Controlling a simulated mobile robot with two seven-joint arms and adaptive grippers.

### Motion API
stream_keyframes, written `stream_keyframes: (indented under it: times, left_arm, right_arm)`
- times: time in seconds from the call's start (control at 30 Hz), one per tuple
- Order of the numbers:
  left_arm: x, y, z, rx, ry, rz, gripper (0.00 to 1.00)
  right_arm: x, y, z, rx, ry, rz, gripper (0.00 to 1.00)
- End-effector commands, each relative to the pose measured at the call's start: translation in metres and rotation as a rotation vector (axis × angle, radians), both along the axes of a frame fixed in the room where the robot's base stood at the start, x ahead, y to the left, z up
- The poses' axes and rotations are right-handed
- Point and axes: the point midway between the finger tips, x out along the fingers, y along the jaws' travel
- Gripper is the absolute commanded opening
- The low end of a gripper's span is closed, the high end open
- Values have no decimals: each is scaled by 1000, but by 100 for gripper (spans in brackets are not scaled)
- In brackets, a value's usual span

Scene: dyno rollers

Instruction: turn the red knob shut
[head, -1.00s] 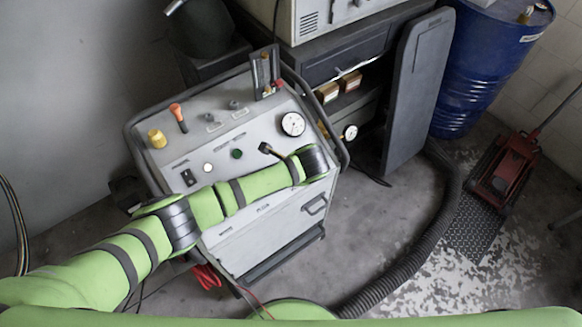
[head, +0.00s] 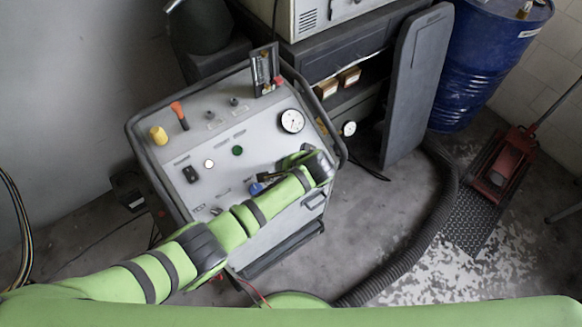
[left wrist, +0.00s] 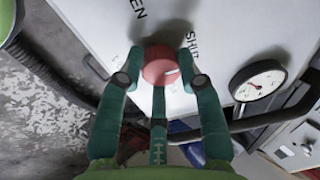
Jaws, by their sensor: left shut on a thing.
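The red knob (left wrist: 160,66), with a pale mark on its face, sits on a light panel in the left wrist view. Dark lettering beside it reads partly "EN" and "SHU", cut off or covered. My left gripper (left wrist: 163,82) has its dark green fingers on both sides of the knob and is shut on it. In the head view my left gripper (head: 264,182) is over the front part of the grey console (head: 222,165). The arm hides the knob there. My right gripper is in neither view.
A white dial gauge (head: 292,121) is on the console beyond my left wrist; a gauge also shows in the left wrist view (left wrist: 258,82). A dark rail (head: 333,145) edges the console. An orange-handled lever (head: 179,112) and yellow knob (head: 158,135) stand at its left.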

Motion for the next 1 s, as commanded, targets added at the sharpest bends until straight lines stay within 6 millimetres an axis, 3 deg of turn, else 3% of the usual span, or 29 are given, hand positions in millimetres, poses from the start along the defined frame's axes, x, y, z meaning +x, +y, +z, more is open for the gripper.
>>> stream_keyframes:
  times: [0.63,0.67,0.7,1.0]
  left_arm:
    - [-1,1,-1,-20,-13,50,4]
    - [-1,1,-1,-19,-12,51,40]
    - [-1,1,-1,-19,-12,51,56]
    - [0,0,0,-20,-14,47,60]
  right_arm:
    - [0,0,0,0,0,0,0]
    - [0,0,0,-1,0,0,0]
    - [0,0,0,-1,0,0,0]
    - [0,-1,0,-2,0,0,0]
